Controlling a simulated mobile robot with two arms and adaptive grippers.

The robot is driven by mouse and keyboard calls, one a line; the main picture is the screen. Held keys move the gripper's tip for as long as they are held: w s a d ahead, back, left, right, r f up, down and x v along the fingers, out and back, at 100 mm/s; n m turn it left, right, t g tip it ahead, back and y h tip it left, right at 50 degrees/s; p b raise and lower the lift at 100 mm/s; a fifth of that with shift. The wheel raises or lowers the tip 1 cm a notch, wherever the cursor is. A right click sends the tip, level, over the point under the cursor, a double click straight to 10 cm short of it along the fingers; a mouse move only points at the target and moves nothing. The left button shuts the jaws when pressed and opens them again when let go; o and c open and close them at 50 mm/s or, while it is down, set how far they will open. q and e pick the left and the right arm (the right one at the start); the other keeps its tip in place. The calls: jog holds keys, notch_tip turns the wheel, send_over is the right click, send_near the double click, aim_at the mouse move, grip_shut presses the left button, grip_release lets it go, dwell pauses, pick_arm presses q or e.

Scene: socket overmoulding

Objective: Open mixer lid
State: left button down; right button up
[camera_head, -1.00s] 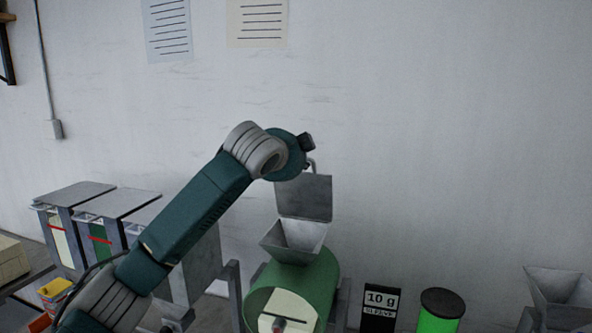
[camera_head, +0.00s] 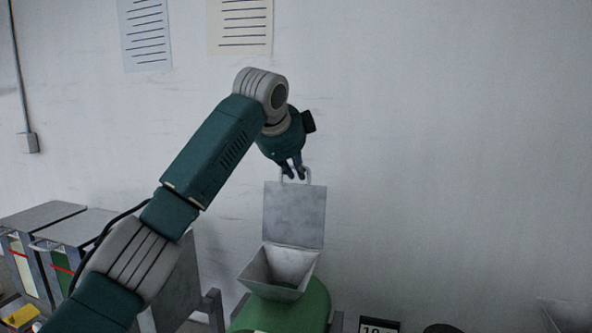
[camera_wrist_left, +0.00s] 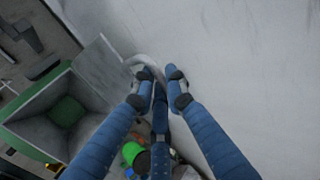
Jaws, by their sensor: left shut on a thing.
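The green mixer (camera_head: 290,312) stands at the bottom centre of the head view, with a grey hopper (camera_head: 280,272) on top. Its flat grey lid (camera_head: 294,215) stands upright at the back of the hopper, so the hopper mouth is open. A light handle (camera_head: 305,177) is on the lid's top edge. My left gripper (camera_head: 295,174) is at this handle, pointing down and shut on it. In the left wrist view the fingers (camera_wrist_left: 165,78) are around the handle, beside the lid (camera_wrist_left: 101,70); the open hopper (camera_wrist_left: 62,112) is at left. My right gripper is not in view.
Grey bins (camera_head: 48,240) stand at the left. A black 10 g label block (camera_head: 379,326) and a dark round top (camera_head: 443,328) are at the bottom right. The wall (camera_head: 450,130) is close behind the lid. Part of another hopper (camera_head: 568,314) shows at far right.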

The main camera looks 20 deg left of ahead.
pick_arm(q)
jog(key=shift+r, duration=0.2)
jog(key=c, duration=1.8)
grip_release()
jog(key=shift+s, duration=0.15)
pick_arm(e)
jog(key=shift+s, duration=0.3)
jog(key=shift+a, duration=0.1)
pick_arm(q)
jog(key=v, duration=1.2)
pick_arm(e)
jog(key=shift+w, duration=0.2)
